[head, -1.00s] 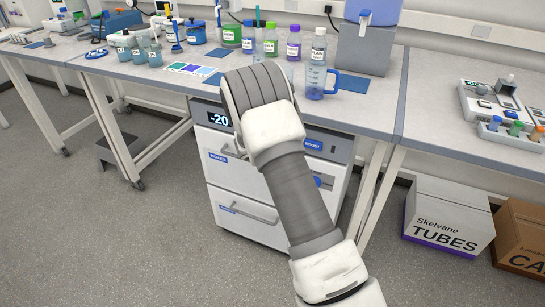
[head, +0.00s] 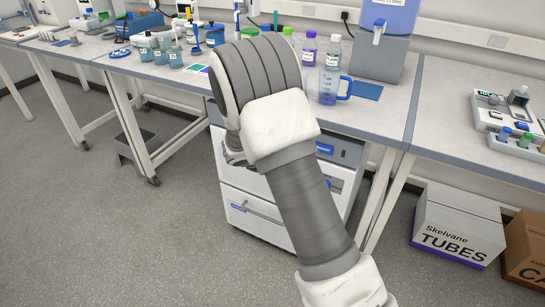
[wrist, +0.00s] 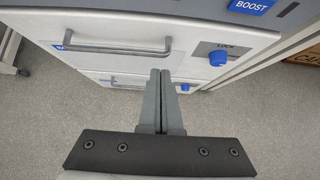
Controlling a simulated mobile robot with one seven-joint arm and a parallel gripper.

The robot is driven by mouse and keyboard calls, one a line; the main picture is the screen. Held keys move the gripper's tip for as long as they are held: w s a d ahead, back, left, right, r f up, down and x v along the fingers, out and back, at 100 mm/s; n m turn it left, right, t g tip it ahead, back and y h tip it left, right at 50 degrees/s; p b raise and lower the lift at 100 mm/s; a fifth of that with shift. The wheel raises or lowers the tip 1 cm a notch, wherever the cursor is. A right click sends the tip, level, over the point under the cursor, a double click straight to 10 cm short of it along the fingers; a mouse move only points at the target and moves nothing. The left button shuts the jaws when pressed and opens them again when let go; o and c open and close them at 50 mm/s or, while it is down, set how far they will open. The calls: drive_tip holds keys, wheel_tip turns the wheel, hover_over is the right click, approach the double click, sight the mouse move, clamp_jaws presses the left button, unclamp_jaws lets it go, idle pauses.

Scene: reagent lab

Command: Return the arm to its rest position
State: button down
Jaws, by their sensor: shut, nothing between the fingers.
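My gripper (wrist: 160,78) shows in the wrist view with its two fingers together and nothing between them. It points down in front of a white freezer with drawers (wrist: 130,28), apart from the handle (wrist: 118,47) as far as I can tell. In the head view my arm rises across the middle, and its bent upper part covers the freezer (head: 258,212) and part of the bench. The gripper itself is hidden behind my arm there.
The bench (head: 395,118) holds a blue jug (head: 328,91), several bottles and a blue-and-grey dispenser (head: 385,40). A tube rack (head: 515,138) is at the right. Boxes (head: 455,225) stand on the floor at the lower right. The floor at the left (head: 90,230) is clear.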

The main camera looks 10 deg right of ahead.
drive_tip(key=s+d+r+m+g+y, duration=0.1)
drive_tip(key=s+d+r+m, duration=0.2)
drive_tip(key=s+r+m, duration=0.5)
drive_tip(key=s+d+r+m+g, duration=0.1)
drive_tip(key=s+d+r+m, duration=0.1)
drive_tip(key=s+r+m, duration=0.7)
drive_tip(key=s+a+r+m+t+y, duration=0.1)
drive_tip(key=s+a+r+m+y, duration=0.2)
drive_tip(key=s+m, duration=0.5)
drive_tip(key=s+a+r+m+y, duration=0.2)
drive_tip(key=s+a+r+m, duration=0.15)
drive_tip(key=s, duration=0.85)
wheel_tip(320, 180, up, 14)
drive_tip(key=p, duration=1.3)
drive_tip(key=shift+w+r+n+p, duration=0.15)
drive_tip(key=shift+w+n+p, duration=0.15)
drive_tip(key=shift+n+p, duration=0.1)
drive_tip(key=shift+d, duration=0.2)
